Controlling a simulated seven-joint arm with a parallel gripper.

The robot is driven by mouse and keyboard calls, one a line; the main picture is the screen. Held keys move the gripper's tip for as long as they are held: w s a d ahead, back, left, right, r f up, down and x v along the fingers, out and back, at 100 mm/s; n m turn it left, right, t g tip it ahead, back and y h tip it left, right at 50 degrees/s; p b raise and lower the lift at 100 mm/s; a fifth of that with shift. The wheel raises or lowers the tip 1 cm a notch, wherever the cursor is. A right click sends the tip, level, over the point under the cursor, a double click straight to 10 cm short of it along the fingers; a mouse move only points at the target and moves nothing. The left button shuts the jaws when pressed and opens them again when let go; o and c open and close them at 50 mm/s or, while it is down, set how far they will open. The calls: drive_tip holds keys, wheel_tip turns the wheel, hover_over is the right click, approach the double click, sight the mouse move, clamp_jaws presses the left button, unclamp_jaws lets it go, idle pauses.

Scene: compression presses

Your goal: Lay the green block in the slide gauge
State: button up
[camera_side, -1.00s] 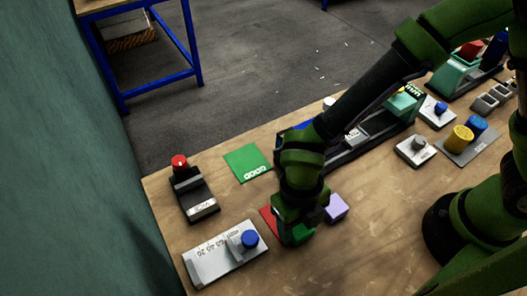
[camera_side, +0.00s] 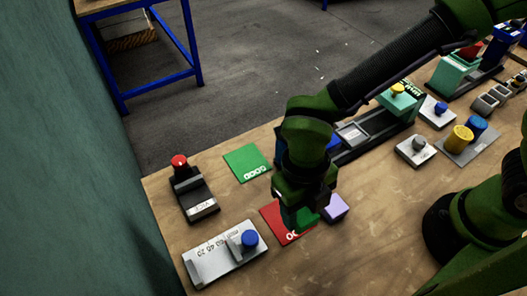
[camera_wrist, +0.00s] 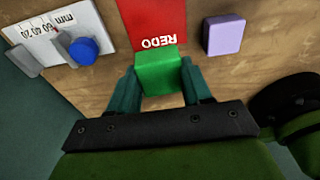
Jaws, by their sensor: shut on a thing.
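The green block (camera_side: 301,219) is held between the two fingers of my gripper (camera_side: 303,211), just above or over the red REDO pad (camera_side: 284,229). In the wrist view the block (camera_wrist: 160,70) sits between the fingertips (camera_wrist: 161,84), in front of the pad's lettering. The slide gauge (camera_side: 207,263) is a pale plate with a mm scale and a blue knob, lying left of my gripper at the table's front left. It also shows at the upper left of the wrist view (camera_wrist: 50,36). No block is visible in the gauge.
A purple block (camera_side: 336,207) stands just right of my gripper. A green pad (camera_side: 247,162) and a vice with a red knob (camera_side: 194,192) lie farther back at left. Bare wood separates the gauge from the red pad.

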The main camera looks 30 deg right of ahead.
drive_tip(key=r, duration=0.3)
drive_tip(key=shift+s+a+r, duration=0.2)
drive_tip(key=shift+s, duration=0.15)
drive_tip(key=n, duration=0.1)
hover_over(217, 266)
drive_tip(key=s+d, duration=0.2)
drive_tip(key=d, duration=0.3)
wheel_tip(217, 266, down, 2)
drive_tip(key=shift+h, duration=0.4)
drive_tip(key=a, duration=0.4)
drive_tip(key=shift+w+f, duration=0.3)
drive_tip(key=shift+w, duration=0.1)
drive_tip(key=shift+w+a+r+m, duration=0.5)
drive_tip(key=shift+w+a+r, duration=0.1)
drive_tip(key=shift+w+r, duration=0.25)
drive_tip(key=shift+w, duration=0.1)
drive_tip(key=shift+f, duration=3)
drive_tip(key=shift+c, duration=0.6)
drive_tip(key=shift+f, duration=0.55)
